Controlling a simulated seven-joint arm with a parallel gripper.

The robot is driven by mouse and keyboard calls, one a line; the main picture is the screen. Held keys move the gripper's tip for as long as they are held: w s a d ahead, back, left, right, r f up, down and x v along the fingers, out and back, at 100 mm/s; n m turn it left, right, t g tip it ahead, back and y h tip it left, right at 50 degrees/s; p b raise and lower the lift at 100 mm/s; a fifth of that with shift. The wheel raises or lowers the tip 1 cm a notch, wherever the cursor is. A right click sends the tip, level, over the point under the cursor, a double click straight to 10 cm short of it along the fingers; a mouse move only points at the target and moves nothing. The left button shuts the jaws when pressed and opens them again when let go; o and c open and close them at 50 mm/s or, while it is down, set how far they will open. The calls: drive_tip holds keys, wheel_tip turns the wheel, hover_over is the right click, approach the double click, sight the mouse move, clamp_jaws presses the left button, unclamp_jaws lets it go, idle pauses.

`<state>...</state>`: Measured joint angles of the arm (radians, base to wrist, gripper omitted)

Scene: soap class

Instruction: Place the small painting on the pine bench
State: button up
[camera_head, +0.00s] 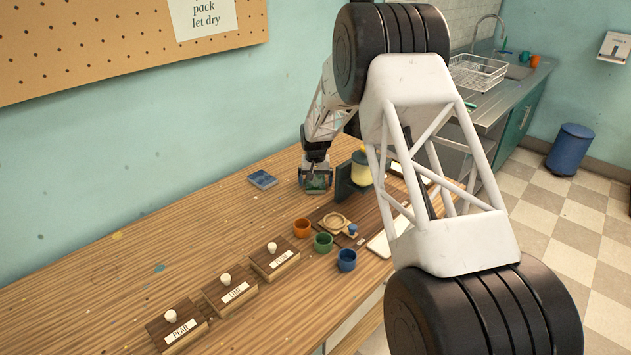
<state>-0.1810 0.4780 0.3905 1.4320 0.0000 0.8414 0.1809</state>
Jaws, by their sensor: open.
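The long wooden bench (110,262) with light brown grain runs along the teal wall. My gripper (316,182) is at the bench's back middle, pointing down, with its jaws open. Between and below its fingers is a small flat thing with dark, green and reddish colours (318,183), possibly the small painting; the fingers partly hide it. I cannot tell whether it touches the bench. A flat blue piece (262,179) lies on the bench to the left of my gripper; its picture is too small to make out.
A dark upright block (346,184) and a yellow container (361,168) stand just right of my gripper. Orange (302,228), green (323,242) and blue (347,260) cups stand nearer. Labelled wooden blocks (233,292) line the front. The bench's left part is mostly clear.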

sight(316, 183)
wheel_tip(316, 183, up, 12)
idle(0.7)
drive_tip(key=shift+r, duration=0.1)
idle(0.5)
drive_tip(key=s+d+r, duration=0.4)
drive_tip(key=s+r, duration=0.3)
drive_tip(key=s, duration=0.3)
drive_tip(key=s+d+r+t, duration=0.1)
drive_tip(key=s+d+r, duration=0.4)
drive_tip(key=s, duration=0.4)
drive_tip(key=s+d+r, duration=0.2)
drive_tip(key=s+r, duration=0.6)
drive_tip(key=s, duration=0.2)
drive_tip(key=s+d+f, duration=0.1)
drive_tip(key=s+d, duration=0.2)
drive_tip(key=s, duration=1.4)
drive_tip(key=s+d+f+t, duration=0.1)
drive_tip(key=s+d+f, duration=0.1)
drive_tip(key=s, duration=1.5)
drive_tip(key=shift+d+t, duration=0.3)
drive_tip(key=shift+d, duration=0.4)
drive_tip(key=shift+s, duration=0.1)
